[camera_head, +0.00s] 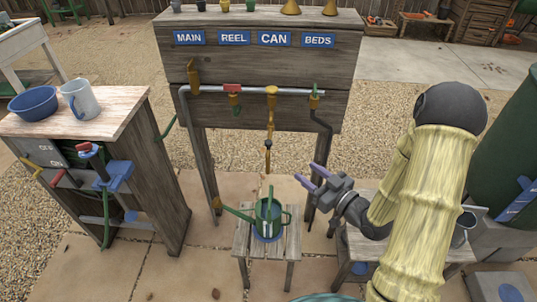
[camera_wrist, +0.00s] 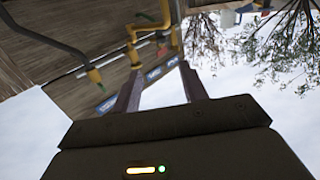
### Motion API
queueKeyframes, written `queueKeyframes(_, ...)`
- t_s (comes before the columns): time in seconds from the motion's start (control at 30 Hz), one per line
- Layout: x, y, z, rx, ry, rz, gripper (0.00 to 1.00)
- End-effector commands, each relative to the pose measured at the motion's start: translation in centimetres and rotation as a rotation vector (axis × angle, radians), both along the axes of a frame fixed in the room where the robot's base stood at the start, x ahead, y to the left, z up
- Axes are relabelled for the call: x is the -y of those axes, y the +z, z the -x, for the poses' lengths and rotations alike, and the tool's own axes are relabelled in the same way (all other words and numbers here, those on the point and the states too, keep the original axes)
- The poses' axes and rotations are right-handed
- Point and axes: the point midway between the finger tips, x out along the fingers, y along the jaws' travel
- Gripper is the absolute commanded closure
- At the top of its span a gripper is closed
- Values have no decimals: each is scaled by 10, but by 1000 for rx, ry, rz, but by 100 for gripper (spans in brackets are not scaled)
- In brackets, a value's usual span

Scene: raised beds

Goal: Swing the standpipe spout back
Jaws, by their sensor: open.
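A brass spout (camera_head: 268,141) hangs from the pipe below the CAN label, above a green watering can (camera_head: 270,212) on a small wooden stool (camera_head: 292,240). I take it for the standpipe spout. It points down, and how far it is swung to either side is hard to tell. My gripper (camera_head: 309,176) is open and empty, its two purplish fingers in front of the board, right of the spout and apart from it. The wrist view looks up at the board tilted, with the fingers (camera_wrist: 160,78) in front and a brass fitting (camera_wrist: 148,27), likely the spout, beyond them.
The pipe (camera_head: 250,90) carries several valves, among them a red-handled one (camera_head: 232,88) and a green-handled one (camera_head: 315,92) with a dark hose (camera_head: 326,135). A wooden bench (camera_head: 120,115) with a bowl (camera_head: 33,103) and mug (camera_head: 80,100) stands left. Paving is clear between bench and stool.

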Motion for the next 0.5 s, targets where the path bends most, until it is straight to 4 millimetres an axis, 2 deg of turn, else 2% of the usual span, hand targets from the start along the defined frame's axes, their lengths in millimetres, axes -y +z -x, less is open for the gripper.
queueKeyframes(0.5,-5,1,-2,19,9,-28,57)
